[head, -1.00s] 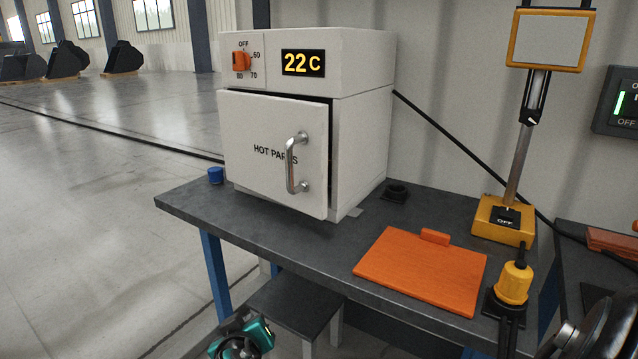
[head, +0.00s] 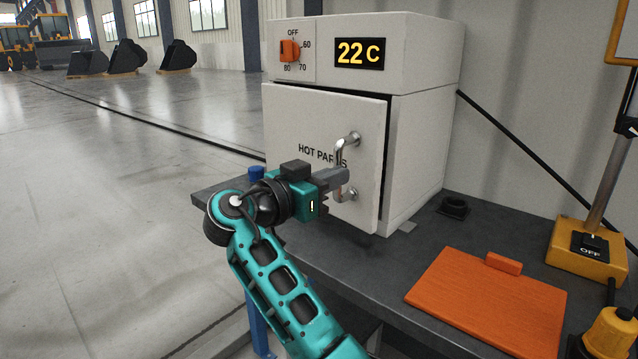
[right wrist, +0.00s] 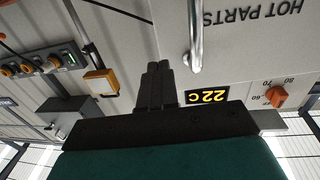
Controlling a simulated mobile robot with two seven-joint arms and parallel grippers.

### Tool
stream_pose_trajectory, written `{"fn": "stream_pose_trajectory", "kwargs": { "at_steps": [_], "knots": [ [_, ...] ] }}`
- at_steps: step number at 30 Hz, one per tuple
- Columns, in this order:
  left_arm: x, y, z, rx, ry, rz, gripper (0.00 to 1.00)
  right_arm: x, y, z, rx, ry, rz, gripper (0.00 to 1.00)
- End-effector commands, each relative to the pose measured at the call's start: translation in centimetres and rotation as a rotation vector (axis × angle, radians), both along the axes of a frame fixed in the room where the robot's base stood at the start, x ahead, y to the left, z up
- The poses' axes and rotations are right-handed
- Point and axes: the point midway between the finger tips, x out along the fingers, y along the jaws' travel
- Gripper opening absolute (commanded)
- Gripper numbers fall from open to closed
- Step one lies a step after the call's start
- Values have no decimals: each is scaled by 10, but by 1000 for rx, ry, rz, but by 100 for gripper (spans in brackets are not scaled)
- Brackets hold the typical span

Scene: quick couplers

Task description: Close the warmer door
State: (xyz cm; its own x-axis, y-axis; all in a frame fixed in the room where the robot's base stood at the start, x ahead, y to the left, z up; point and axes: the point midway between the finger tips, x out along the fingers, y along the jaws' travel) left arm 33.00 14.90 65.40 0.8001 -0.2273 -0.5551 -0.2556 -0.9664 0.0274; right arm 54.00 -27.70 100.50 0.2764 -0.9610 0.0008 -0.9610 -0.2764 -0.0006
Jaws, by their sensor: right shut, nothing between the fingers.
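The white warmer (head: 425,110) stands on the dark bench with its display reading 22 C. Its door (head: 300,115), marked HOT PARTS, stands slightly ajar, with a dark gap along its top and right edge. The metal handle (head: 351,139) is on the door's right side. My right gripper (head: 340,177) is shut and empty in front of the handle, hiding its middle; I cannot tell if it touches. In the right wrist view the closed fingers (right wrist: 157,85) show upside down beside the handle (right wrist: 195,35) and the door (right wrist: 245,40). My left gripper is not in view.
An orange board (head: 485,305) lies on the bench (head: 395,265) at the right. A yellow stand base (head: 588,250) marked OFF is behind it. A small blue cap (head: 256,172) sits at the bench's left edge. The floor at the left is open.

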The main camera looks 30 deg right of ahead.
Motion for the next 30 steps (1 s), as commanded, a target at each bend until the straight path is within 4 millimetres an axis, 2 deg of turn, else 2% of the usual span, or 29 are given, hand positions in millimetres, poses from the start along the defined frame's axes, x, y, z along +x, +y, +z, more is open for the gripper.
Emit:
{"fn": "stream_pose_trajectory", "kwargs": {
  "at_steps": [1,6,12,18,26,30],
  "knots": [
    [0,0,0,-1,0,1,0,3,-12,0,-1,0,-4,0],
    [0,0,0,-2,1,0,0,12,-44,1,-2,-1,-2,0],
    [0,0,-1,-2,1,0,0,19,-68,0,-1,1,0,0],
    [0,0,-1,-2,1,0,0,22,-75,0,1,1,1,0],
    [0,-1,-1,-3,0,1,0,22,-75,0,1,1,1,0],
    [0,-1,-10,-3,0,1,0,24,-90,-3,0,-1,-2,0]
  ]
}}
